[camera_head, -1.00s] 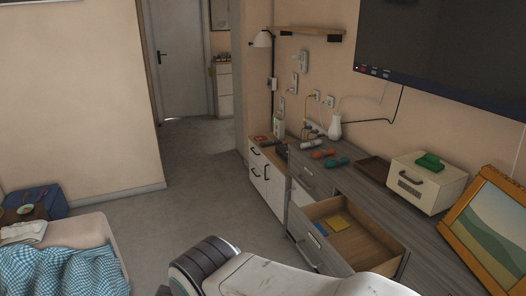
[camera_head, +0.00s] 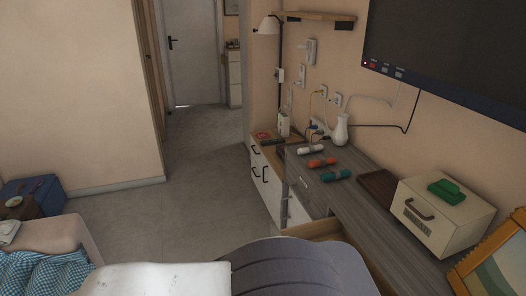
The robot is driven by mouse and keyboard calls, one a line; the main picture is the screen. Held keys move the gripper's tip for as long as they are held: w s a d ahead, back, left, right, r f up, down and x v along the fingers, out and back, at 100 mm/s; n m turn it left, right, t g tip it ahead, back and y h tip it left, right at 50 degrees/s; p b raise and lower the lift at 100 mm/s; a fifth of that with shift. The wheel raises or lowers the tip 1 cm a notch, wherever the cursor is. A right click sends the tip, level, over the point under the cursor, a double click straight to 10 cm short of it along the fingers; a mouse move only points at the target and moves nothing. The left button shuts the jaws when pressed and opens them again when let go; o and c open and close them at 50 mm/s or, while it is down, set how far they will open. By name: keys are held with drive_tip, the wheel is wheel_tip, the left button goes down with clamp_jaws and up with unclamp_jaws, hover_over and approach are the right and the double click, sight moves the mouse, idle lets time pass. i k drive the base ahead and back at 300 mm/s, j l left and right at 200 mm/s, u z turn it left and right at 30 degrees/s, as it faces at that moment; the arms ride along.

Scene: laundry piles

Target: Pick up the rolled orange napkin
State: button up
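The rolled orange napkin (camera_head: 322,162) lies on the grey wooden dresser top (camera_head: 375,213). It sits between a rolled white napkin (camera_head: 310,149) behind it and a rolled teal napkin (camera_head: 335,175) in front of it. Part of my own arm, white and dark grey, fills the bottom middle of the view. My gripper's fingers do not show.
A brown tray (camera_head: 377,187), a cream box (camera_head: 440,217) with a green item (camera_head: 446,191) on top, and a picture frame (camera_head: 497,262) stand along the dresser. A white vase (camera_head: 340,129) stands behind the napkins. An open drawer (camera_head: 325,228) juts out.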

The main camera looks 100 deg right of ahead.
sight(321, 162)
drive_tip(key=i+l+u, duration=0.15)
drive_tip(key=l, duration=0.45)
drive_tip(key=l+u, duration=0.1)
drive_tip(key=l, duration=0.45)
drive_tip(key=i+l+u, duration=0.15)
drive_tip(key=l, duration=0.5)
drive_tip(key=l+z, duration=0.8)
drive_tip(key=l, duration=0.15)
drive_tip(key=l+z, duration=0.4)
drive_tip(key=i+l+z, duration=0.2)
drive_tip(key=l+z, duration=1.35)
drive_tip(key=i+l+z, duration=0.1)
drive_tip(key=z, duration=0.3)
drive_tip(key=l, duration=0.1)
